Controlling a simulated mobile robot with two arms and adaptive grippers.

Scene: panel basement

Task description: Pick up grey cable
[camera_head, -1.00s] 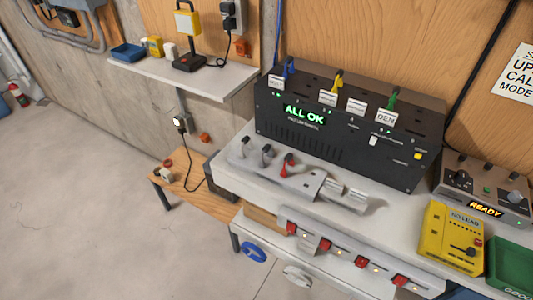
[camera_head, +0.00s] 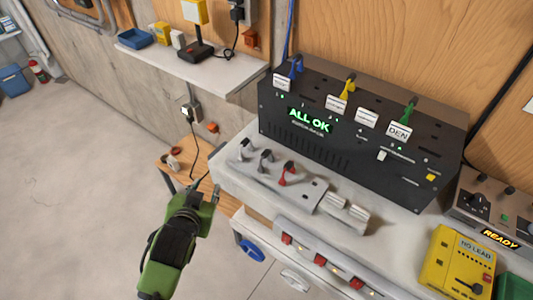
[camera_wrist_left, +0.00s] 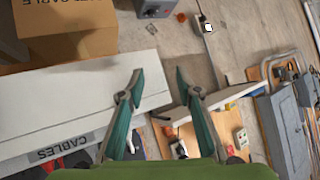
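No cable that I can clearly tell is grey shows. A light strip (camera_head: 325,202) on the bench holds dark and grey plugs (camera_head: 265,158) and a red plug (camera_head: 288,174); whether one belongs to a grey cable I cannot tell. My left gripper (camera_head: 208,190) is in front of the bench's left end, over the low wooden stand in the picture. In the left wrist view its two fingers (camera_wrist_left: 159,75) are apart with nothing between them. My right gripper is not in view.
A black unit reading ALL OK (camera_head: 350,130) carries blue, yellow and green plugs. A yellow tester (camera_head: 455,262) stands at the right. A wall shelf (camera_head: 215,72) is at the upper left. A wooden stand (camera_head: 172,168) is below.

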